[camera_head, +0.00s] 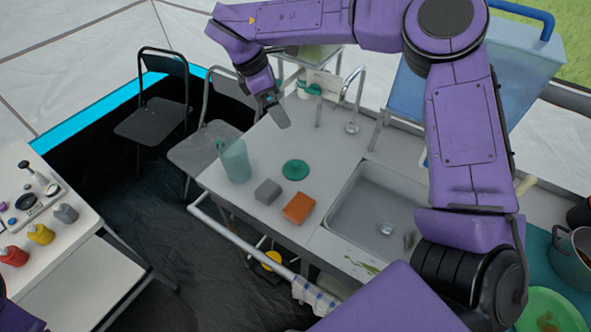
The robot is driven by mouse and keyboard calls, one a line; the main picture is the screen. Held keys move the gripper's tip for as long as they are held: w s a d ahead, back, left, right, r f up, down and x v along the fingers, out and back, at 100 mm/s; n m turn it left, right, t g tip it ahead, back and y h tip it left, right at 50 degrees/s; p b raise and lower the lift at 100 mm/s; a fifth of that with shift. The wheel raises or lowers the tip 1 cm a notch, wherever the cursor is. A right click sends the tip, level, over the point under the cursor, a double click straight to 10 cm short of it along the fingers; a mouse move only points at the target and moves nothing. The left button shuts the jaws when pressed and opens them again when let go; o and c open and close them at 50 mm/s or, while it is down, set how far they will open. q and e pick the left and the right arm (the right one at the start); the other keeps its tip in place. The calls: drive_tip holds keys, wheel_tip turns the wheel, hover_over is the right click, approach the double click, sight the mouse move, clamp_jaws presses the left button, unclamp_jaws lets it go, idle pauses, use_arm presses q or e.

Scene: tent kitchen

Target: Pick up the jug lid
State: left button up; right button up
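The jug lid (295,169) looks like a flat teal-green disc lying on the white counter. The translucent teal jug (235,162) stands upright to its left, near the counter's left edge, apart from the lid. My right gripper (276,112), on the arm that reaches over from the right, hangs above the counter behind the lid and does not touch it. Its fingers are small and seen from an angle, so I cannot tell whether they are open or shut. My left gripper is out of view.
A grey block (268,191) and an orange block (299,207) lie in front of the lid. The sink (375,215) is to the right, with a tap (352,127) behind it. A blue water container (525,75) stands at back right. Chairs (160,105) stand left of the counter.

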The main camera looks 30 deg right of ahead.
drive_tip(key=b, duration=1)
approach(294, 164)
drive_tip(key=p+x, duration=0.2)
drive_tip(key=x, duration=0.8)
drive_tip(key=shift+a, duration=0.1)
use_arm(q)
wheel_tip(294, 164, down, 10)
use_arm(e)
drive_tip(key=shift+r, duration=0.1)
drive_tip(key=c, duration=0.8)
